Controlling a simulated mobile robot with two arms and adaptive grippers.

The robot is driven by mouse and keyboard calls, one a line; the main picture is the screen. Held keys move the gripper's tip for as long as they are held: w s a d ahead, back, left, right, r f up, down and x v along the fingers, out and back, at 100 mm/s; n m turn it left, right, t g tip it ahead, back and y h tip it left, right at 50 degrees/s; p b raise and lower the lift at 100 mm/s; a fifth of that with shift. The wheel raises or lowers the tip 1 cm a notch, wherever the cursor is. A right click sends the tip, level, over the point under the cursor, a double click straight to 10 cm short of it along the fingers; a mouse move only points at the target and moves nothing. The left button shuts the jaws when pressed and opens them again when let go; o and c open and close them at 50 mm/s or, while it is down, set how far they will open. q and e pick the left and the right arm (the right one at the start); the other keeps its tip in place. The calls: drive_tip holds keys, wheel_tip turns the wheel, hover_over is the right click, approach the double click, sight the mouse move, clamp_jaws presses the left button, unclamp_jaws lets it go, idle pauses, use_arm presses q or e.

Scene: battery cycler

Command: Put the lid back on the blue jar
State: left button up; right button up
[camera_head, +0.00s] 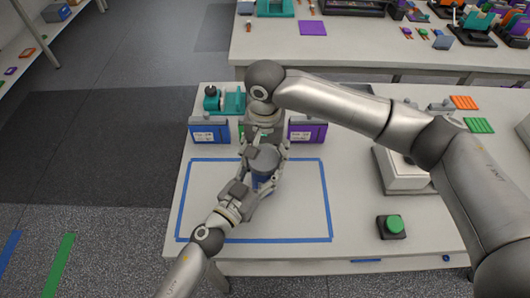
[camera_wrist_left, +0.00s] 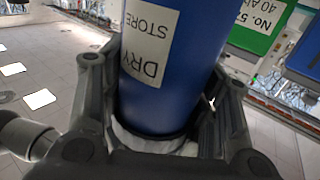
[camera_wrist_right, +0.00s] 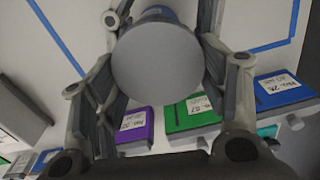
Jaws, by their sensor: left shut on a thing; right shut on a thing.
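The blue jar (camera_head: 263,186) is inside the blue taped outline on the table; its label reads "DRY STORE" in the left wrist view (camera_wrist_left: 186,65). My left gripper (camera_head: 256,192) is shut around the jar's sides from the lower left. The round grey lid (camera_head: 264,160) is right over the jar's mouth, and it fills the middle of the right wrist view (camera_wrist_right: 158,62). My right gripper (camera_head: 267,148) is shut on the lid's rim from behind. Blue jar shows just past the lid's edge. I cannot tell whether the lid is seated or slightly above the rim.
Labelled blue (camera_head: 208,132) and purple (camera_head: 307,132) boxes stand behind the outline, with a green one (camera_wrist_right: 190,116) between them. A teal device (camera_head: 233,103) is behind. A green button (camera_head: 394,224) and a white machine (camera_head: 398,172) are at the right. The outline's left side is clear.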

use_arm(q)
drive_tip(key=shift+s+d+r, duration=0.15)
drive_tip(key=shift+d+r, duration=0.05)
drive_tip(key=shift+d, duration=0.05)
use_arm(e)
drive_tip(key=shift+d+f, duration=0.25)
drive_tip(key=shift+f, duration=0.35)
drive_tip(key=o, duration=0.8)
use_arm(q)
drive_tip(key=shift+a, duration=0.15)
use_arm(e)
drive_tip(key=shift+a, duration=0.15)
use_arm(q)
drive_tip(key=shift+w, duration=0.2)
use_arm(e)
drive_tip(key=shift+r, duration=0.2)
drive_tip(key=shift+r, duration=0.15)
use_arm(q)
drive_tip(key=shift+a+f, duration=0.1)
use_arm(e)
drive_tip(key=shift+r, duration=1.95)
drive_tip(key=shift+c, duration=0.2)
